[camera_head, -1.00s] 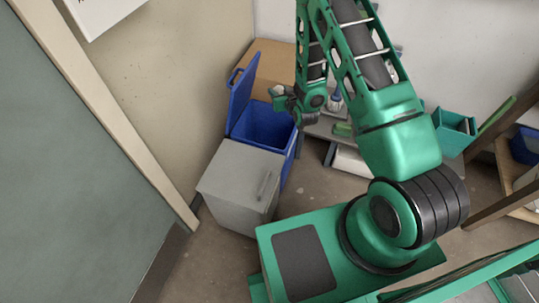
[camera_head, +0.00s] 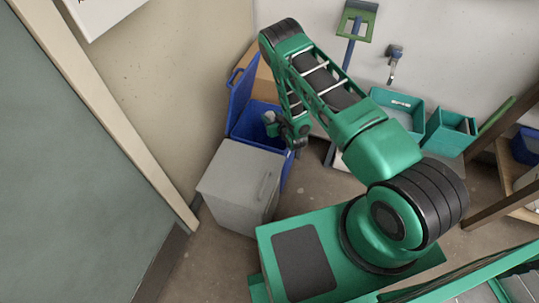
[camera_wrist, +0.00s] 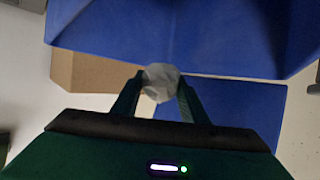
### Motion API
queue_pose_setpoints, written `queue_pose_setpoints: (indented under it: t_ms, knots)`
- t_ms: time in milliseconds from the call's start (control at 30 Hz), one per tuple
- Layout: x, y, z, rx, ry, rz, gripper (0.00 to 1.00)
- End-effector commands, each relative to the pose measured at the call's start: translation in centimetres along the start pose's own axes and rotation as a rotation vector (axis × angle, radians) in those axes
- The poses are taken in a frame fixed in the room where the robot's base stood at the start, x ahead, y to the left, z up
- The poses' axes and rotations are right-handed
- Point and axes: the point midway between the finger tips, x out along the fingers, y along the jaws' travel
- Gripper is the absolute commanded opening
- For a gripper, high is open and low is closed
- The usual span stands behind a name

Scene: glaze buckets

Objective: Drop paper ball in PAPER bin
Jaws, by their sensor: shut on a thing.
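The paper ball (camera_wrist: 160,82) is a crumpled pale grey-white lump between the two fingertips of my gripper (camera_wrist: 158,90) in the wrist view. My gripper is shut on it. In the head view my gripper (camera_head: 272,122) is over the open mouth of the blue bin (camera_head: 248,133), and the small pale ball (camera_head: 268,117) shows at its tip. The bin's blue lid (camera_head: 240,92) stands raised on the left. In the wrist view the blue bin (camera_wrist: 180,35) fills much of the background. No label on the bin can be read.
A grey lidded bin (camera_head: 240,180) stands in front of the blue one, its lid closed. A cardboard box (camera_head: 262,85) is behind. Teal crates (camera_head: 400,103) stand along the back wall. A door (camera_head: 70,170) is at left.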

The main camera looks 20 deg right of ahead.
Motion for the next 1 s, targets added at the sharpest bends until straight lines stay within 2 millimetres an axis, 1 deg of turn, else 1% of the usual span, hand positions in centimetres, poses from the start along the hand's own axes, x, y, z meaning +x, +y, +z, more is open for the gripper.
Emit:
queue_pose_setpoints:
  t_ms: [33,200,367,600,633,700,1000]
  knots:
    - [0.2,0.0,0.5,0.0,-0.001,0.0,0.19]
    - [0.7,0.0,1.6,-0.001,0.0,0.001,0.19]
    - [0.8,0.0,2.0,0.0,0.0,0.001,0.19]
    - [0.8,0.1,2.0,0.0,0.0,0.001,0.19]
    - [0.8,0.1,2.0,0.0,0.0,0.001,0.47]
    - [0.8,0.1,2.0,0.0,0.0,0.002,0.61]
    - [0.7,0.1,2.0,0.0,0.0,0.002,0.61]
